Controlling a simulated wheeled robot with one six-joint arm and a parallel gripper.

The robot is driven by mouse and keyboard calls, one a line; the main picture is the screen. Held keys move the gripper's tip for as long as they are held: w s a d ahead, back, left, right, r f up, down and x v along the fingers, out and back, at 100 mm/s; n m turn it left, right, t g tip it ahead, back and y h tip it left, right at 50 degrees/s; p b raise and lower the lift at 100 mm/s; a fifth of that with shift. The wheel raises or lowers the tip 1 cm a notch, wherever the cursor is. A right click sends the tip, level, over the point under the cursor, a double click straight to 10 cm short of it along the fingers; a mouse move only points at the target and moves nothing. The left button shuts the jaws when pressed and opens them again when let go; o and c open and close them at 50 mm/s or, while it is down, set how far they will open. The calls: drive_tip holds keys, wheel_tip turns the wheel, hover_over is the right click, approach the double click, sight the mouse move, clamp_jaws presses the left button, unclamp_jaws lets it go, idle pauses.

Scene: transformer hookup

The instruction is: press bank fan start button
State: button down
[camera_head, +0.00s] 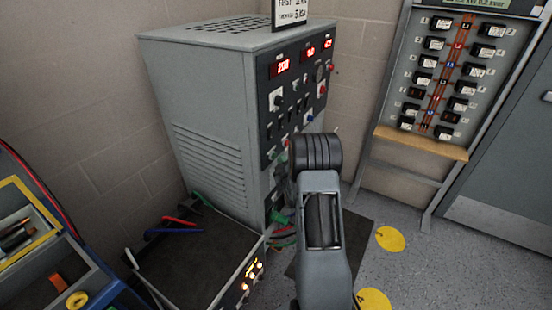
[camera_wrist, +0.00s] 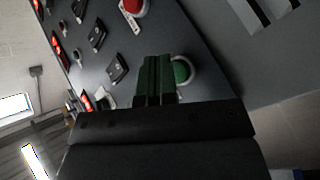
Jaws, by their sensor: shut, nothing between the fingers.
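The grey cabinet (camera_head: 200,110) carries a black control panel (camera_head: 270,100) with red number displays, knobs and buttons. In the wrist view a round green button (camera_wrist: 183,71) with a pale ring sits on the dark panel (camera_wrist: 160,35), partly hidden behind my fingers. My gripper (camera_wrist: 158,62) is shut and empty, its green-tinted fingertips overlapping the button's left side in the picture. I cannot tell whether they touch it. A red button (camera_wrist: 132,5) is at the top edge. In the head view my arm hides the gripper and the panel's lower right.
A low black-topped unit (camera_head: 195,255) with coloured leads and lit lamps stands in front of the cabinet. A blue cart with trays (camera_head: 45,250) is at the left. A breaker board (camera_head: 450,75) stands at the right. Yellow discs (camera_head: 390,239) mark the open floor.

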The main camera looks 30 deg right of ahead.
drive_tip(key=shift+w+a+b, duration=0.2)
drive_tip(key=shift+w+b, duration=0.2)
idle(0.7)
drive_tip(key=shift+s+d, duration=0.1)
drive_tip(key=shift+s, duration=0.05)
drive_tip(key=shift+s+d+b, duration=0.35)
drive_tip(key=shift+s+b, duration=0.05)
drive_tip(key=shift+s, duration=0.25)
drive_tip(key=shift+s+d+b, duration=0.2)
drive_tip(key=shift+s+d, duration=0.25)
drive_tip(key=shift+s, duration=0.45)
drive_tip(key=shift+s+d+b, duration=0.25)
drive_tip(key=shift+s+d, duration=0.25)
drive_tip(key=shift+s, duration=0.35)
drive_tip(key=shift+s+d+b, duration=0.2)
drive_tip(key=shift+s+d, duration=0.25)
drive_tip(key=shift+s, duration=0.45)
